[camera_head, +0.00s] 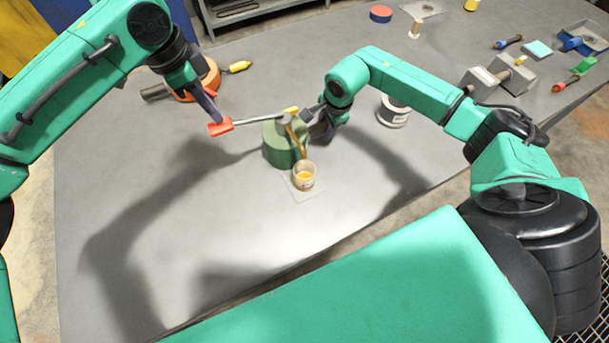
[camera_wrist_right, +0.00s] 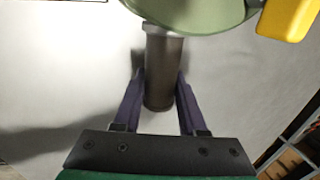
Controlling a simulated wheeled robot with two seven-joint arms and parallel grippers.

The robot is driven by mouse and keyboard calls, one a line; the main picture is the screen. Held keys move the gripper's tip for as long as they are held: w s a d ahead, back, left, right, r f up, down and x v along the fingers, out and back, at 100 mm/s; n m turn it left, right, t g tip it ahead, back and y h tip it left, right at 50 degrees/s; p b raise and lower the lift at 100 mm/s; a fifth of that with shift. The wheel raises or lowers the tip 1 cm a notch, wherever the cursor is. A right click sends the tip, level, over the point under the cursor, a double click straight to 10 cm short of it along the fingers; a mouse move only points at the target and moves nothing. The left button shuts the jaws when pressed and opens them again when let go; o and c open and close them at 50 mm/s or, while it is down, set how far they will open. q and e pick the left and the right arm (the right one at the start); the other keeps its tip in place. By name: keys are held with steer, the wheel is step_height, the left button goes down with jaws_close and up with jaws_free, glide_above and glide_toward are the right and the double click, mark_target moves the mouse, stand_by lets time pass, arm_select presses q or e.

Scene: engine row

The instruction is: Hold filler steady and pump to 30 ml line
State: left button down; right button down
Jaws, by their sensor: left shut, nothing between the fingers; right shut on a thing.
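The green filler (camera_head: 279,150) stands upright on the bench in the head view, with a brownish spout in front. Its lever runs left to a red grip (camera_head: 220,128). My left gripper (camera_head: 211,116) is shut and empty, its fingertips at the red grip; whether they touch it is unclear. My right gripper (camera_head: 318,130) is on the filler's right side. In the right wrist view its purple fingers are shut on the filler's dark handle (camera_wrist_right: 163,75), below the green body (camera_wrist_right: 195,14). A small clear cup (camera_head: 304,176) with amber liquid stands under the spout; its lines are too small to read.
An orange round thing (camera_head: 207,80) lies behind my left gripper. A white tin (camera_head: 392,112) stands right of the filler. A grey block fixture (camera_head: 480,80) and tools lie at the far right. The bench front and left are clear.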

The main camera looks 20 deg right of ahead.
mark_target(216, 126)
stand_by(0.6)
arm_select(q)
steer(key=shift+f, duration=3.35)
steer(key=shift+r, duration=3.35)
steer(key=shift+r, duration=2.55)
arm_select(e)
steer(key=shift+c, duration=1.9)
jaws_free()
